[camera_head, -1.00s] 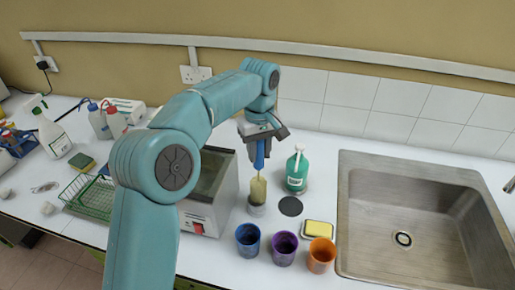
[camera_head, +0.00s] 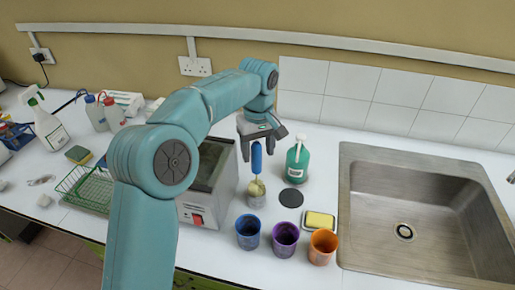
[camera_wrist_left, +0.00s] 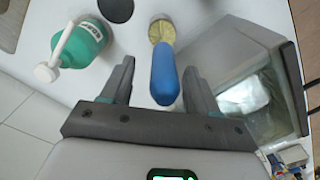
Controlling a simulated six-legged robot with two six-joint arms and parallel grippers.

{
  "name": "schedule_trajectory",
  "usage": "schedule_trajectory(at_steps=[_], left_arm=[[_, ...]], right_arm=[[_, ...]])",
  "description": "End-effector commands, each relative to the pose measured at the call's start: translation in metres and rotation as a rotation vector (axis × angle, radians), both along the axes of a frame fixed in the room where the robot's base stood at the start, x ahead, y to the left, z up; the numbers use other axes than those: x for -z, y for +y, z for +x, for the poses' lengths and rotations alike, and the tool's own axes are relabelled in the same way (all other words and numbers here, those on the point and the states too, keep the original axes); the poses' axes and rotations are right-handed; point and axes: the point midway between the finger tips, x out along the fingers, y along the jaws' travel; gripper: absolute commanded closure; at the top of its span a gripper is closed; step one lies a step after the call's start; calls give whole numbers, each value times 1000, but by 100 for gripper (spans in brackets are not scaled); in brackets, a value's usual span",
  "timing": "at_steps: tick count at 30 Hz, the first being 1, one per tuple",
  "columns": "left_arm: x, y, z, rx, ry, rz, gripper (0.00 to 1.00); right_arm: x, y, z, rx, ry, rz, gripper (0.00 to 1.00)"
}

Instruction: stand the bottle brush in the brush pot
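The bottle brush has a blue handle (camera_head: 256,157) and pale yellowish bristles (camera_head: 256,187). It stands nearly upright with its bristle end in the small grey brush pot (camera_head: 256,201), beside the grey box-shaped machine. My left gripper (camera_head: 257,146) is just above and around the upper handle, fingers spread. In the left wrist view the blue handle (camera_wrist_left: 165,78) lies between the two open fingers, with a gap on each side. The pot is mostly hidden behind the brush there. My right gripper is not in view.
A green pump bottle (camera_head: 297,166) and a black disc (camera_head: 291,198) are right of the pot. Blue (camera_head: 248,233), purple (camera_head: 285,240) and orange (camera_head: 322,247) cups stand in front, near a yellow sponge (camera_head: 319,220). The machine (camera_head: 207,185) is close on the left; the sink (camera_head: 420,215) is at right.

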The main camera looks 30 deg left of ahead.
Motion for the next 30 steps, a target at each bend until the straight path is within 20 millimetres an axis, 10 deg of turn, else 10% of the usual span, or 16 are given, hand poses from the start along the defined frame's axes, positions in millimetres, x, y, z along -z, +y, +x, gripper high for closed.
schedule_trajectory(at_steps=[11, 30], left_arm=[[-16, 0, 1, 0, -4, 0, 40], [-159, 1, 1, 0, 1, -1, 40]], right_arm=[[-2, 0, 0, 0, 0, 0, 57], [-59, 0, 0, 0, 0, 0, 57]])
